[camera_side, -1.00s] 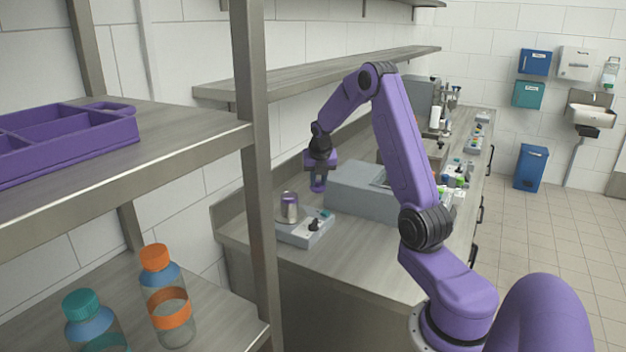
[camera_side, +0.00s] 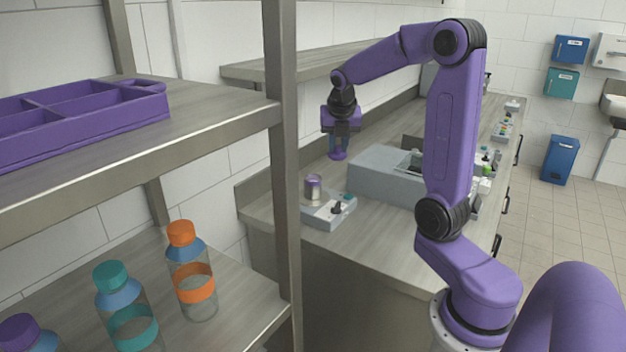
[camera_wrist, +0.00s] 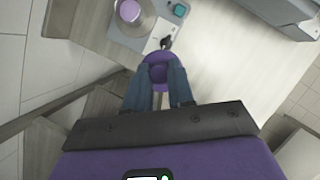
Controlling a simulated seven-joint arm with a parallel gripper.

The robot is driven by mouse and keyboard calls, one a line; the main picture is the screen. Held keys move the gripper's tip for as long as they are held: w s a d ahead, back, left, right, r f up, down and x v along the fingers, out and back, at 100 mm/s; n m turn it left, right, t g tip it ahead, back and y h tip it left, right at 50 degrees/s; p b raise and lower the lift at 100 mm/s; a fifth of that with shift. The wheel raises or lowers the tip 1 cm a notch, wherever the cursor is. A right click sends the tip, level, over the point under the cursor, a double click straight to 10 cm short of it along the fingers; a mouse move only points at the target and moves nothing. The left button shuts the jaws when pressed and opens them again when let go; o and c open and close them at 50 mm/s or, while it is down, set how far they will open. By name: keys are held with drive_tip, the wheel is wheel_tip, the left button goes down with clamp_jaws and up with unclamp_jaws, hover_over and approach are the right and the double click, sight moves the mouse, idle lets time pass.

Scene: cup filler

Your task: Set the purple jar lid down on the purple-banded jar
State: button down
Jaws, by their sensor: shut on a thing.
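The purple jar lid (camera_side: 338,155) is held between the fingertips of my gripper (camera_side: 339,149), above the bench in the side view. In the wrist view the lid (camera_wrist: 157,58) shows as a purple disc between the two blue-grey fingers (camera_wrist: 160,85). A short cylindrical jar with purple on it (camera_side: 313,188), apparently the purple-banded jar, stands upright on the bench device at the bench's near end. Its round purple top (camera_wrist: 130,11) shows at the wrist view's top edge. The lid is apart from the jar, higher and to its right in the side view.
The jar's device (camera_side: 330,212) carries a dark knob and teal button. A large grey box (camera_side: 385,178) stands right of it. A shelf upright (camera_side: 283,150) stands in the foreground. Shelves hold a purple tray (camera_side: 80,120) and bottles with orange (camera_side: 181,232), teal (camera_side: 110,275) and purple (camera_side: 20,330) caps.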

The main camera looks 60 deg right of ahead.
drive_tip(key=w+d+f, duration=0.6)
drive_tip(key=w+f, duration=0.6)
drive_tip(key=f, duration=0.1)
drive_tip(key=shift+d, duration=0.2)
drive_tip(key=shift+f, duration=0.1)
drive_tip(key=c, duration=1)
unclamp_jaws()
drive_tip(key=v, duration=1.2)
drive_tip(key=shift+w+d+r, duration=0.1)
drive_tip(key=shift+r, duration=0.1)
